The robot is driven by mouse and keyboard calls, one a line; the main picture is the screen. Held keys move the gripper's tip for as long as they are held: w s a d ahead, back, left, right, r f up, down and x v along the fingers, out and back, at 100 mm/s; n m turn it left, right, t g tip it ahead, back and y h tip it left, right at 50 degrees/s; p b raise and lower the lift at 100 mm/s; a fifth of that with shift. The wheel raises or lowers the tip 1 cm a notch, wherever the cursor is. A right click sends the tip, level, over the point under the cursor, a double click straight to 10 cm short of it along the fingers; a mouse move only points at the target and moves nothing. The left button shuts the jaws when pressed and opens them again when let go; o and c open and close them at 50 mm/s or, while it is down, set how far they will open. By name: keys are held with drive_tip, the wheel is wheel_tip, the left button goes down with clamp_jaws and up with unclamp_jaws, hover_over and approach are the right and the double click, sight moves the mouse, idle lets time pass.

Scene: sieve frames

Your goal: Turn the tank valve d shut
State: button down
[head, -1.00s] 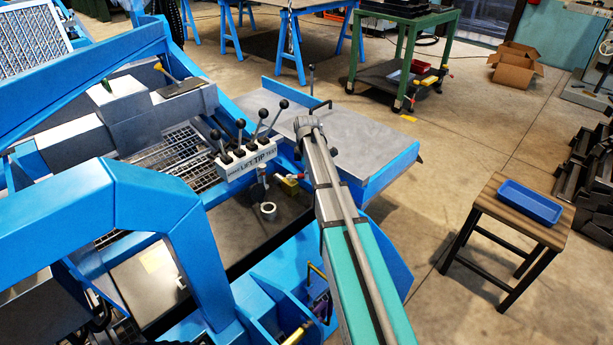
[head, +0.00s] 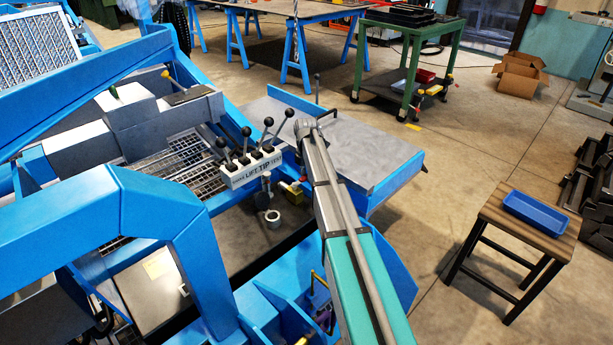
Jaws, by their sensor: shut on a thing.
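My arm (head: 340,210) reaches up from the bottom of the head view, past the blue machine. Its far end stops in front of the grey side table. A small yellow fitting (head: 292,187) sits just left of the arm, below the lever block, and may be a valve. Another yellow handle (head: 318,277) shows lower down, beside the arm. I cannot read a letter on either, so I cannot tell which is tank valve d.
A white lever block (head: 250,169) with several black-knobbed levers stands left of the arm. A grey ring (head: 273,215) lies below it. The blue frame (head: 110,205) fills the left. A stool (head: 490,213) with a blue tray (head: 533,208) stands right; floor between is clear.

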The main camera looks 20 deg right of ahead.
drive_tip(key=shift+w+d, duration=0.1)
drive_tip(key=shift+w, duration=0.05)
drive_tip(key=c, duration=0.5)
unclamp_jaws()
